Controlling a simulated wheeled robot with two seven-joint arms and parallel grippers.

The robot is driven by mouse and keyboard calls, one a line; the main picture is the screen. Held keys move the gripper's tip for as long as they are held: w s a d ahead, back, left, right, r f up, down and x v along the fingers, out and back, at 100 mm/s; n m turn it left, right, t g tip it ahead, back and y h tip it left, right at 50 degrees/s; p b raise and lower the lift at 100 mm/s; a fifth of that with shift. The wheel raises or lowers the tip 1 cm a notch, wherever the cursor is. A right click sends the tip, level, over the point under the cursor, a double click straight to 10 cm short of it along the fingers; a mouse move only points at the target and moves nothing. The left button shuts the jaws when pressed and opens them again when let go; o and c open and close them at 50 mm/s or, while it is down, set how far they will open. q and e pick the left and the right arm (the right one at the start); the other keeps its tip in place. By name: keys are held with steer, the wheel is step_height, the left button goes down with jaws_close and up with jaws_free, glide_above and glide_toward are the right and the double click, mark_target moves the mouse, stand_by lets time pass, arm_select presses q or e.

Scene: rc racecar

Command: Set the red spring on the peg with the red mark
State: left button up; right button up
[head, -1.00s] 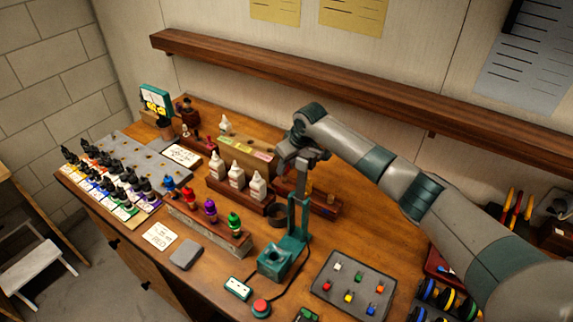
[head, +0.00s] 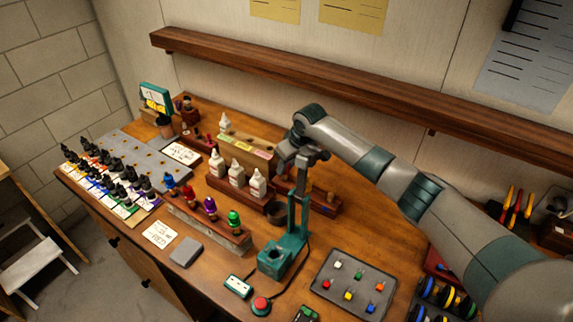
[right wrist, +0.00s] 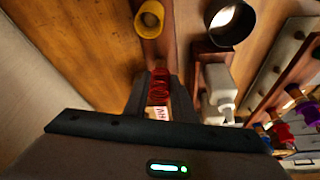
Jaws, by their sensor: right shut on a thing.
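My right gripper (head: 303,172) hangs over the work table, behind the teal stand. In the right wrist view, my right gripper (right wrist: 160,92) has its fingers shut on the red spring (right wrist: 160,80), a dark red coil. A white label with red marks shows just beneath the spring, between the fingers. In the head view the spring is too small or hidden. I cannot make out a peg with a red mark; it may be hidden or too small to tell. My left gripper is not in view.
The teal stand (head: 275,258) is in front of the gripper. A dark cup (right wrist: 232,20) and a yellow ring-like piece (right wrist: 150,18) show near the fingers. White bottles (head: 237,174), a rail of coloured pieces (head: 210,206) and a grey tray (head: 352,290) surround it.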

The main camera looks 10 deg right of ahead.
mark_target(287, 174)
steer(key=shift+f, duration=0.55)
steer(key=shift+s+f+b, duration=0.2)
steer(key=shift+f+b, duration=0.1)
steer(key=shift+f, duration=0.2)
steer(key=shift+s+f+b, duration=0.15)
steer(key=shift+f+b, duration=0.15)
steer(key=shift+f, duration=0.2)
steer(key=shift+s+f, duration=0.1)
steer(key=shift+f, duration=0.3)
steer(key=shift+r, duration=0.15)
steer(key=shift+w+r+p, duration=0.2)
steer(key=shift+r+p, duration=0.65)
steer(key=shift+p, duration=0.1)
steer(key=shift+r+p, duration=0.5)
steer(key=shift+r, duration=0.15)
steer(key=shift+a+r, duration=0.15)
steer(key=shift+w+r, duration=0.1)
steer(key=shift+w, duration=0.15)
steer(key=shift+w+d+r, duration=0.1)
steer(key=shift+d+r, duration=0.1)
steer(key=shift+d, duration=0.1)
